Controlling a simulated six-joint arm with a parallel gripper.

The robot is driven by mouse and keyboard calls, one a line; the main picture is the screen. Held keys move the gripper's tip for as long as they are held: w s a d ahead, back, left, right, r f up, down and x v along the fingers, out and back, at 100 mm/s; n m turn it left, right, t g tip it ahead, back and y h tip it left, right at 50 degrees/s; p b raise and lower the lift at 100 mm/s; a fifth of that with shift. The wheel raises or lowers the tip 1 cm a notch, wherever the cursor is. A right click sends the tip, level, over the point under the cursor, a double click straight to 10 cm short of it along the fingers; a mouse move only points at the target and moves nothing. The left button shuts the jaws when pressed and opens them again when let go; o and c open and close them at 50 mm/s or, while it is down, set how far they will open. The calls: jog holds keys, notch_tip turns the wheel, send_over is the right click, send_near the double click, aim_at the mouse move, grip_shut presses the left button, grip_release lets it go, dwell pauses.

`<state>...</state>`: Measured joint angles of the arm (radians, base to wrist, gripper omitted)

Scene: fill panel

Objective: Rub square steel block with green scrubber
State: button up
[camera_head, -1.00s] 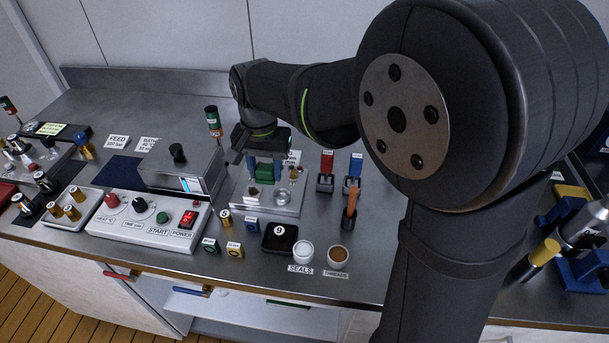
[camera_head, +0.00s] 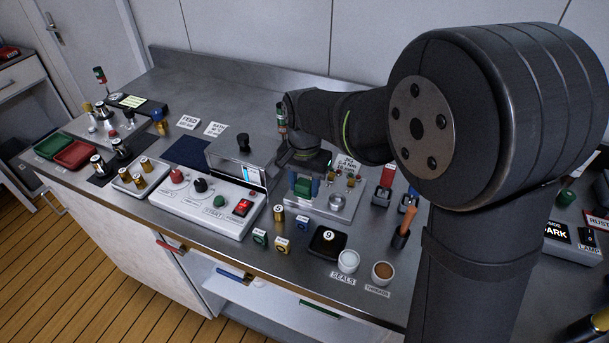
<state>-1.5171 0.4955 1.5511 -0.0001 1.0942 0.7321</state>
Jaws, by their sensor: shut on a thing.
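My gripper (camera_head: 303,183) has blue fingers and is shut on the green scrubber (camera_head: 303,186), a small green block between them. It is low over the left part of a steel plate (camera_head: 318,210) at the middle of the bench. I cannot make out the square steel block; the gripper and scrubber may be covering it. I cannot tell whether the scrubber touches anything beneath it. A round steel piece (camera_head: 337,202) stands on the plate just right of the gripper.
A steel box with a black knob (camera_head: 238,160) and a white control panel (camera_head: 207,206) stand close on the left. Tool holders (camera_head: 383,190) stand right.

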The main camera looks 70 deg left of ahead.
jog(key=shift+f, duration=0.5)
jog(key=shift+w+a+f, duration=0.25)
jog(key=shift+f, duration=0.2)
jog(key=shift+w+a+f, duration=0.25)
jog(key=shift+f, duration=0.15)
jog(key=shift+c, duration=0.3)
jog(key=shift+w+a+r, duration=0.1)
jog(key=shift+w+a, duration=1.25)
jog(key=shift+s+d, duration=1.9)
jog(key=shift+d, duration=0.05)
jog(key=shift+r, duration=4.1)
